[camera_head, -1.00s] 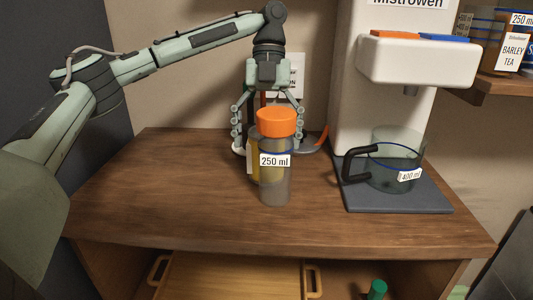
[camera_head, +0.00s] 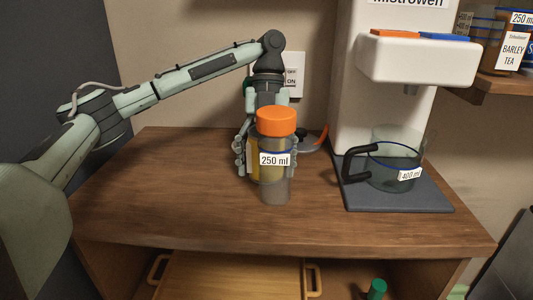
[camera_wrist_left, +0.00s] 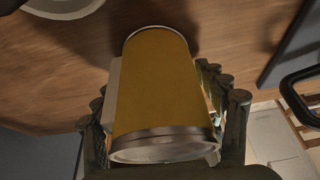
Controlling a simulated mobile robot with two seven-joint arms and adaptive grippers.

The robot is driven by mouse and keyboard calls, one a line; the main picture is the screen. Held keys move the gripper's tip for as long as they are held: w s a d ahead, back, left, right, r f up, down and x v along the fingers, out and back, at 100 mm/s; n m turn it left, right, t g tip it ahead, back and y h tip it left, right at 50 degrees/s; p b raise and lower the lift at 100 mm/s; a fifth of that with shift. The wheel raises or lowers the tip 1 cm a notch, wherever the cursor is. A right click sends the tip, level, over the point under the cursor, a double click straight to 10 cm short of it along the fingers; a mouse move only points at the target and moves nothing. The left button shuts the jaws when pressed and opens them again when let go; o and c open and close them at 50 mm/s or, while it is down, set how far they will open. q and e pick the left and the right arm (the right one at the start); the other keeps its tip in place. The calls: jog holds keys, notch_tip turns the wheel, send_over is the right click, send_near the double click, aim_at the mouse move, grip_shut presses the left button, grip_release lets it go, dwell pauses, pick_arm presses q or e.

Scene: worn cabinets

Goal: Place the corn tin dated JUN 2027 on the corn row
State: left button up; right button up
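A yellow tin (camera_head: 254,167) stands on the wooden counter top (camera_head: 180,205), partly hidden behind a clear bottle. In the left wrist view the tin (camera_wrist_left: 163,85) fills the middle, with its metal rim towards the camera. My right gripper is not in view. No corn row can be made out.
The bottle (camera_head: 275,190) has an orange cap and a 250 ml label. A glass jug (camera_head: 395,172) sits on a dark mat (camera_head: 400,203) under a white dispenser (camera_head: 418,63). A green-topped item (camera_head: 376,288) is below. The counter's left is clear.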

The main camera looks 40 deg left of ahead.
pick_arm(q)
jog(key=c, duration=1.2)
jog(key=shift+r, duration=0.1)
jog(key=shift+c, duration=0.2)
